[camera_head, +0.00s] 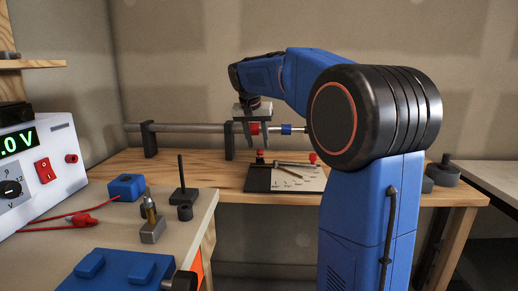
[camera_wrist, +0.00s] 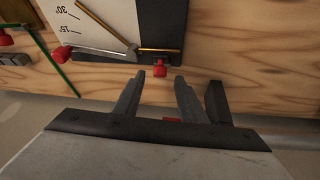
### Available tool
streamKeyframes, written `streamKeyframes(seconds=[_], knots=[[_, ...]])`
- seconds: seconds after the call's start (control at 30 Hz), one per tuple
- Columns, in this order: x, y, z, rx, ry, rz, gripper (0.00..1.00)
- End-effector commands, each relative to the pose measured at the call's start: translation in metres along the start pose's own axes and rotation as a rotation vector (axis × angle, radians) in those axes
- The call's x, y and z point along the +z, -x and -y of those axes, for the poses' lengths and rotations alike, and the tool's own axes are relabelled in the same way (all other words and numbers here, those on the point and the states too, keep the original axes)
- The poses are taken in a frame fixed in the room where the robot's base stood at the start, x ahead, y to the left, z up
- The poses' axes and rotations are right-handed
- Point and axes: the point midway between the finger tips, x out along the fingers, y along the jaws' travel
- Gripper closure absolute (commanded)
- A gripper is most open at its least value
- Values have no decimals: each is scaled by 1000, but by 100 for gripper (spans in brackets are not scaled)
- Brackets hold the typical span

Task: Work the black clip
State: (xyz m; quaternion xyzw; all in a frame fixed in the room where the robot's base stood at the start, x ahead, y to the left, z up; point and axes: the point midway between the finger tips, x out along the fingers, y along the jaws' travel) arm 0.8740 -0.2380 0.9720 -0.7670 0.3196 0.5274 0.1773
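I cannot tell for certain which part is the black clip. Two dark upright holders carry the long grey tube (camera_head: 190,128): a left one (camera_head: 149,138) and a right one (camera_head: 229,141). A dark prong (camera_wrist: 217,103) beside my gripper in the wrist view looks like the right holder. My gripper (camera_head: 257,142) points down at the tube near its red collar (camera_head: 254,128). In the wrist view my gripper (camera_wrist: 160,76) has its two grey fingers apart, with a bit of red between their bases. Its body hides most of the tube there.
An angle board (camera_head: 295,183) with a black edge and red knobs lies on the wooden bench below the tube. A blue piece (camera_head: 287,128) sits right of the collar.

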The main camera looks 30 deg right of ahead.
Motion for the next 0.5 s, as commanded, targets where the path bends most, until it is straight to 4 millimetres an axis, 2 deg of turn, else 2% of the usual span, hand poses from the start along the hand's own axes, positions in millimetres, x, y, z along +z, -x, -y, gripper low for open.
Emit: streamKeyframes(seconds=[0.2,0.5], knots=[[0,-26,0,0,0,0,62],[0,-35,0,-1,0,-1,62]])
